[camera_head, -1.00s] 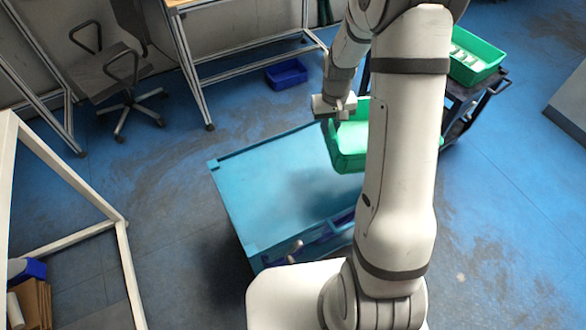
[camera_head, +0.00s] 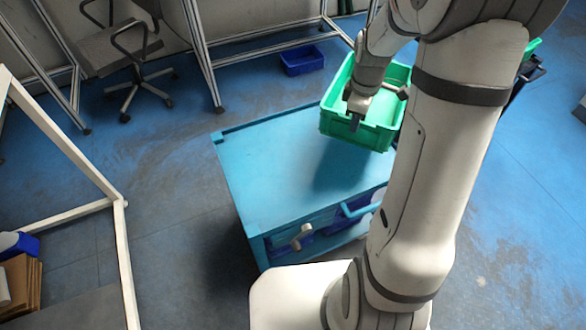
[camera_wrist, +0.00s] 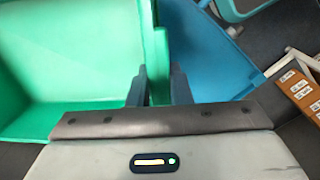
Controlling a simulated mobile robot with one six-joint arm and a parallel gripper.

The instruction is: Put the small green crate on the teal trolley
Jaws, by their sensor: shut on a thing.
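The small green crate (camera_head: 335,122) hangs in the air over the far right part of the teal trolley (camera_head: 270,165), apart from its top, with a shadow below it. My gripper (camera_head: 356,122) is shut on the crate's near left wall. In the wrist view the crate wall (camera_wrist: 155,50) stands between the fingers of my gripper (camera_wrist: 159,88). The crate's inside (camera_wrist: 65,55) looks empty there, and the trolley's blue top (camera_wrist: 212,55) shows to the right. My arm hides part of the trolley's right side.
The trolley's top looks clear. Behind it, a blue bin (camera_head: 303,60) lies on the floor by a metal-framed table and an office chair (camera_head: 125,60). A white frame (camera_head: 122,240) stands at the left. Another green crate (camera_head: 531,47) is partly hidden behind my arm.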

